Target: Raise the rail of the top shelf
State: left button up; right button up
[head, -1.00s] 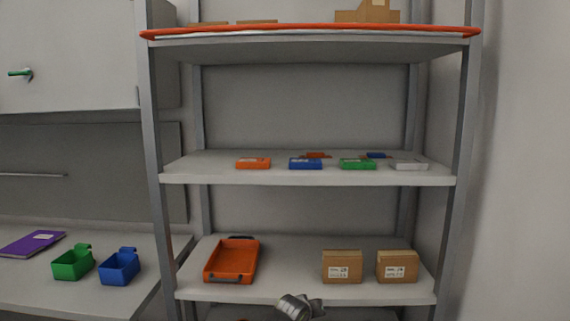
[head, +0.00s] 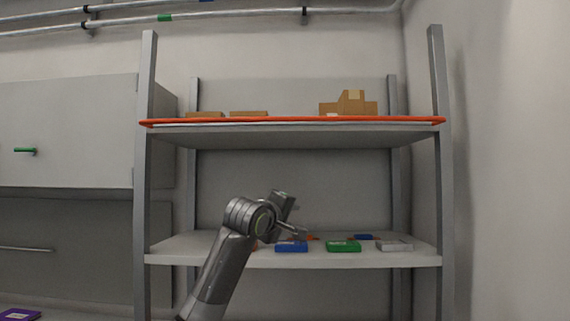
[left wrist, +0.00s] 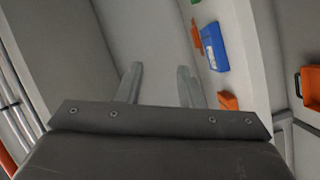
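The orange rail (head: 290,123) runs along the front edge of the top shelf (head: 290,137), from post to post. It looks level and low, close to the shelf surface. My left gripper (head: 291,215) is raised in front of the gap between the top and middle shelves, below the rail and not touching it. In the left wrist view its two fingers (left wrist: 158,85) stand apart with nothing between them. An orange strip at the lower left corner of that view may be the rail (left wrist: 6,160). My right gripper is in no view.
Cardboard boxes (head: 348,105) stand on the top shelf. The middle shelf (head: 200,257) holds a blue case (head: 291,247), a green case (head: 343,246) and a pale one (head: 394,245). A wall cabinet (head: 70,130) is at left. Space before the rail is clear.

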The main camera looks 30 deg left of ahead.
pick_arm(q)
jog(key=s+d+r+n+t, duration=0.1)
jog(key=s+r+n+t, duration=0.1)
jog(key=s+r, duration=0.9)
jog(key=n+t, duration=0.1)
jog(key=n, duration=0.1)
send_near(283, 119)
jog(key=shift+m+y, duration=0.3)
jog(key=p+x, duration=0.9)
jog(key=shift+w+d+r, duration=0.1)
jog(key=shift+w+r, duration=0.05)
jog(key=shift+w, duration=0.7)
jog(key=shift+c, duration=0.3)
grip_shut()
